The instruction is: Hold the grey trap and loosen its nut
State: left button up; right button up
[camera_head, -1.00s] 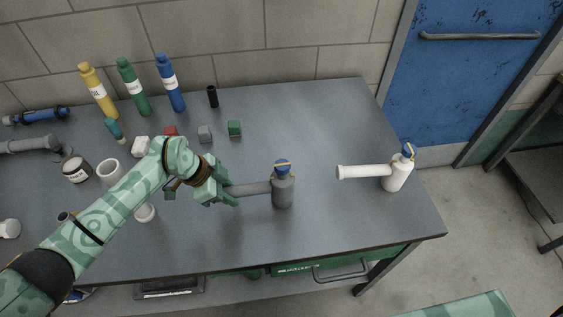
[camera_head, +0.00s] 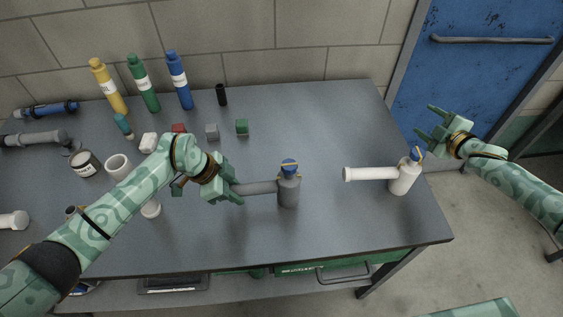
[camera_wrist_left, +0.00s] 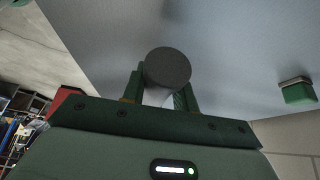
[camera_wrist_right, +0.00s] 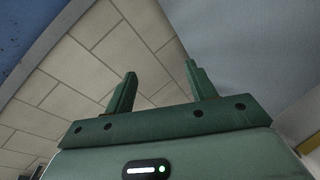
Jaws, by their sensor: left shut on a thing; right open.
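The grey trap (camera_head: 289,193) stands upright on the table, with a side pipe (camera_head: 258,187) reaching left and a blue nut (camera_head: 289,167) with a yellowish band on top. My left gripper (camera_head: 236,190) is shut on the left end of that pipe. In the left wrist view the pipe's round grey end (camera_wrist_left: 167,67) sits between the fingers. My right gripper (camera_head: 437,128) is open and empty, in the air past the table's right edge, up and right of the white trap. In the right wrist view its fingers (camera_wrist_right: 160,88) stand apart with nothing between them.
A white trap (camera_head: 403,178) with a blue nut stands near the table's right edge, between my right gripper and the grey trap. Yellow, green and blue bottles (camera_head: 179,80) stand at the back left. Small blocks (camera_head: 242,127) lie mid-table. The table's front right is clear.

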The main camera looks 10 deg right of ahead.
jog(key=s+a+r+n+y, duration=0.2)
jog(key=s+a+r+y, duration=0.1)
jog(key=a+r+y, duration=1.2)
jog(key=m+g+h, duration=0.2)
jog(key=m+g, duration=0.3)
jog(key=m, duration=0.1)
send_near(296, 170)
jog(key=x, duration=1.2)
jog(key=shift+w+a+f, duration=0.1)
jog(key=shift+w+a, duration=0.1)
jog(key=shift+w, duration=0.1)
jog(key=shift+w+a, duration=0.3)
jog(key=shift+a, duration=0.15)
jog(key=c, duration=1)
